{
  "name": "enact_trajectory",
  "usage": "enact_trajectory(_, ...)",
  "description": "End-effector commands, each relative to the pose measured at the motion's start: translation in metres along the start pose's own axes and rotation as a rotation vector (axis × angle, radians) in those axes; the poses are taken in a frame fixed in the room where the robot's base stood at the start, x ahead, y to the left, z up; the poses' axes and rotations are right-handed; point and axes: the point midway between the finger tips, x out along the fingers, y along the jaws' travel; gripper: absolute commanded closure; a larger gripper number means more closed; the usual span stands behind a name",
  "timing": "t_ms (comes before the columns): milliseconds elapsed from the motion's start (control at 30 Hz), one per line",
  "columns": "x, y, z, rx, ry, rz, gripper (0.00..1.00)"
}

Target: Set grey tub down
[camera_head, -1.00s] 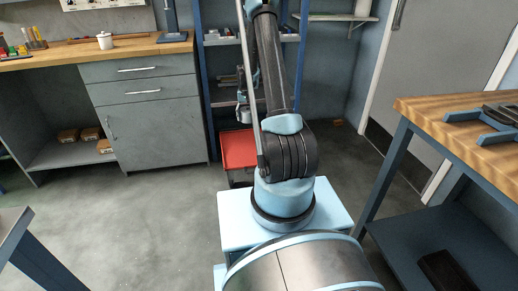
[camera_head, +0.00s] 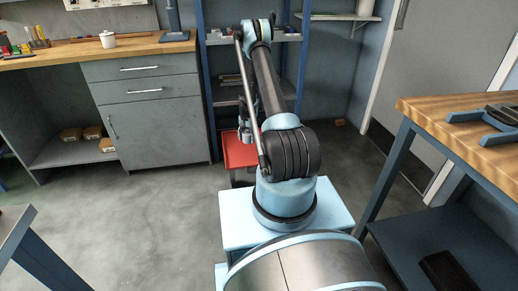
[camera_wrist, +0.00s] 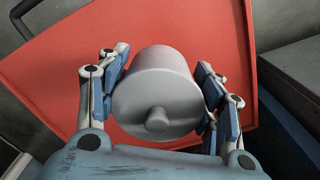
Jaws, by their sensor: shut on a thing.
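The grey tub (camera_wrist: 158,88), a round pot with a small knob on its lid, is between the two fingers of my gripper (camera_wrist: 165,90) in the wrist view. The gripper is shut on its sides. The red top of the tooling cart (camera_wrist: 210,32) lies below the tub and fills most of that view. I cannot tell whether the tub touches it. In the head view the red cart (camera_head: 240,152) stands behind my arm, and the tub cannot be made out there.
A blue shelf rack (camera_head: 208,90) stands behind the cart. A grey cabinet (camera_head: 150,115) with a wooden top is to the left, with a white pot (camera_head: 107,40) on it. A wooden workbench (camera_head: 460,120) is at the right. The floor between is clear.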

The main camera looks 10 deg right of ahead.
Motion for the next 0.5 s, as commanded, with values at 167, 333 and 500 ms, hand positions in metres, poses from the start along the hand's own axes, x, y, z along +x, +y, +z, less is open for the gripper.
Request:
enact_trajectory(167, 0.023, 0.0, -0.001, 0.003, 0.0, 0.0, 0.67)
enact_trajectory(333, 0.047, 0.0, -0.001, 0.003, 0.0, 0.0, 0.67)
enact_trajectory(500, 0.058, 0.0, -0.001, 0.003, 0.0, 0.0, 0.67)
